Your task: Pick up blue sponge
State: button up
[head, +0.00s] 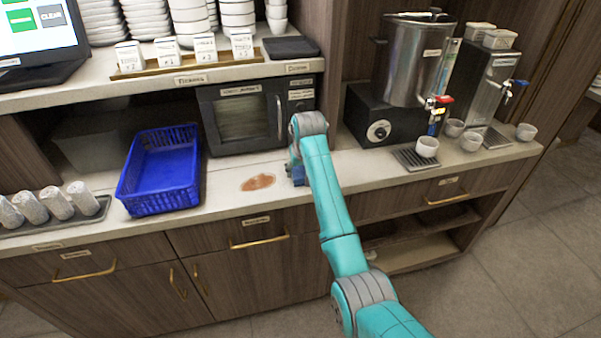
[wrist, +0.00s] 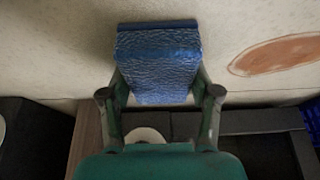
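The blue sponge (wrist: 160,62) sits between the two fingers of my gripper (wrist: 160,95) in the wrist view. A finger presses against each side of it, so the gripper is shut on it. In the head view only a small blue part of the sponge (head: 298,174) shows below the end of my arm, over the counter in front of the microwave. My gripper is mostly hidden there by the arm. I cannot tell whether the sponge touches the counter.
A reddish-brown stain (head: 258,182) marks the counter left of the gripper. A blue basket (head: 160,172) and a tray of rolled napkins (head: 52,205) stand further left. The microwave (head: 243,117) is behind. A drink dispenser (head: 415,62) with cups is on the right.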

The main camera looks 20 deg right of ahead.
notch_tip(320, 180, up, 10)
jog(key=shift+r, duration=0.25)
dwell(0.5)
jog(key=o, duration=0.6)
jog(key=shift+c, duration=0.2)
jog(key=c, duration=0.4)
